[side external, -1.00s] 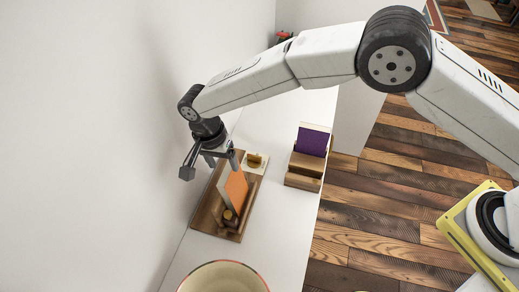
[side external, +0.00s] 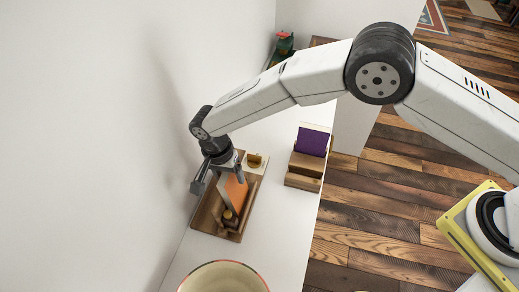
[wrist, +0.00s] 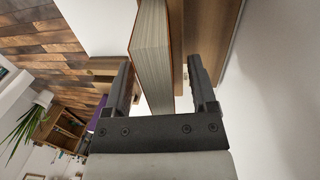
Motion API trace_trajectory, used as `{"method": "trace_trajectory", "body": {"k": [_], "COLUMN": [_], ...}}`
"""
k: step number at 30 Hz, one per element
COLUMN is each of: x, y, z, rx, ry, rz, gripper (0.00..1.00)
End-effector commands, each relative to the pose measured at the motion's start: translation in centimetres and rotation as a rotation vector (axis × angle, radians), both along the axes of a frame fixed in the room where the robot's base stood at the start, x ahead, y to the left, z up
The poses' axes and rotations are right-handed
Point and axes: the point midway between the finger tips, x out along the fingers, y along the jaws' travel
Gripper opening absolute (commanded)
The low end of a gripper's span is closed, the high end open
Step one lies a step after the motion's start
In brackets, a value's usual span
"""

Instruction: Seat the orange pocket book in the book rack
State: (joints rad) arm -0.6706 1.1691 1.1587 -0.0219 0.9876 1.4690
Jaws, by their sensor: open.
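The orange pocket book (side external: 236,189) stands upright and leaning on a wooden board at the centre-left in the side view. In the wrist view its page edges and thin orange cover (wrist: 152,50) lie between the two fingers of my gripper (wrist: 160,70). The fingers are apart, with a visible gap on the right side; contact on the left is unclear. In the side view my gripper (side external: 218,181) is around the book's upper part and hides some of it. The wooden book rack (side external: 304,169) stands to the right and holds a purple book (side external: 312,143).
The wooden board (side external: 208,213) also carries a small round wooden piece (side external: 229,217) in front of the book and a small pale block with a brass-coloured part (side external: 254,160) behind. A large bowl (side external: 223,278) stands at the front. White tabletop lies clear between board and rack.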

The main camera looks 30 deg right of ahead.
Motion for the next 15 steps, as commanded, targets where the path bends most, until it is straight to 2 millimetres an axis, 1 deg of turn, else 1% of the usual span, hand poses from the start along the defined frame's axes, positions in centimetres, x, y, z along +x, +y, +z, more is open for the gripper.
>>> {"method": "trace_trajectory", "body": {"k": [5, 8, 9, 11, 12, 15], "x": [0.01, 0.01, 0.01, 0.01, 0.01, 0.00], "y": [0.01, 0.01, 0.01, 0.01, 0.01, 0.02], "z": [0.03, 0.03, 0.03, 0.03, 0.04, 0.04], "rx": [0.000, 0.000, 0.000, 0.000, 0.000, 0.000], "ry": [0.000, 0.000, 0.000, 0.000, 0.000, 0.000], "rz": [0.000, 0.000, 0.000, 0.000, 0.000, 0.000], "gripper": [0.74, 0.45, 0.32, 0.13, 0.00, 0.00]}}
